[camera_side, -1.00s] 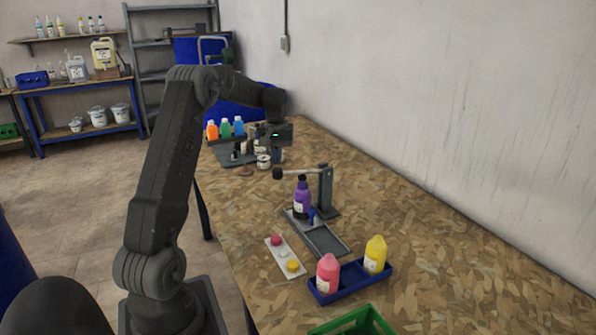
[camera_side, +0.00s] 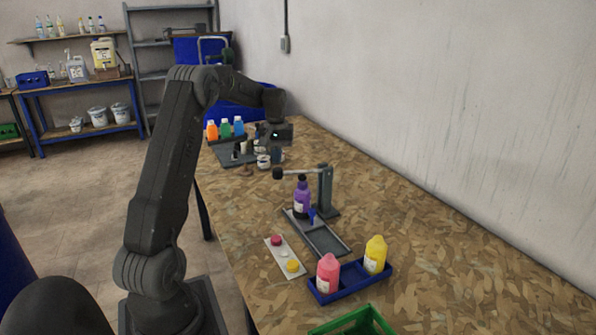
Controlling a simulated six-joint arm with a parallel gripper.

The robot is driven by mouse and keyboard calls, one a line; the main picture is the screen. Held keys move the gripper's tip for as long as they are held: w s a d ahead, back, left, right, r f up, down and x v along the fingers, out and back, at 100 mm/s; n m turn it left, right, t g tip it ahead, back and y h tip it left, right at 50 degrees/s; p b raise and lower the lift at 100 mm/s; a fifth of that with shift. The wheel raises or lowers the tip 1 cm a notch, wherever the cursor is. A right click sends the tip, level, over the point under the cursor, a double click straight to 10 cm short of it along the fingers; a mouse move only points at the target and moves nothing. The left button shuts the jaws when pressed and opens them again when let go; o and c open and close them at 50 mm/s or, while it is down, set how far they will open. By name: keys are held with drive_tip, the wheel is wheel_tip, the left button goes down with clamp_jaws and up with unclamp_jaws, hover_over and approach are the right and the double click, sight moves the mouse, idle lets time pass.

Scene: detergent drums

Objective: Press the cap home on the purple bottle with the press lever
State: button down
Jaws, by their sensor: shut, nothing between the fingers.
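The purple bottle (camera_side: 302,202) stands upright at the far end of a grey tray (camera_side: 329,241), with a dark cap (camera_side: 302,181) on its top. Whether the cap is fully seated is too small to tell. The press lever (camera_side: 298,172) reaches left from its grey post (camera_side: 326,192), roughly level, with a dark round knob (camera_side: 278,173) at its end. The knob appears up and to the left of the cap. My gripper (camera_side: 277,156) points down beyond the lever, apart from the lever and the bottle. It is shut and empty; its fingertips are small and dark here.
A blue rack (camera_side: 350,283) holds a pink bottle (camera_side: 328,274) and a yellow bottle (camera_side: 375,255). A white strip (camera_side: 284,256) with caps lies left of the tray. Orange, green and blue bottles (camera_side: 225,129) stand behind. The table's right side is clear.

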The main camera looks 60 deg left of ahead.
sight(275, 170)
drive_tip(key=shift+f, duration=0.1)
drive_tip(key=shift+f, duration=1.15)
drive_tip(key=shift+s+f, duration=0.1)
drive_tip(key=shift+f, duration=0.1)
drive_tip(key=shift+s+f, duration=0.2)
drive_tip(key=shift+f, duration=0.45)
drive_tip(key=shift+s+f, duration=0.2)
drive_tip(key=shift+f, duration=0.45)
drive_tip(key=shift+w+r, duration=0.25)
drive_tip(key=shift+r, duration=0.65)
drive_tip(key=shift+w+r, duration=0.25)
drive_tip(key=shift+r, duration=1.7)
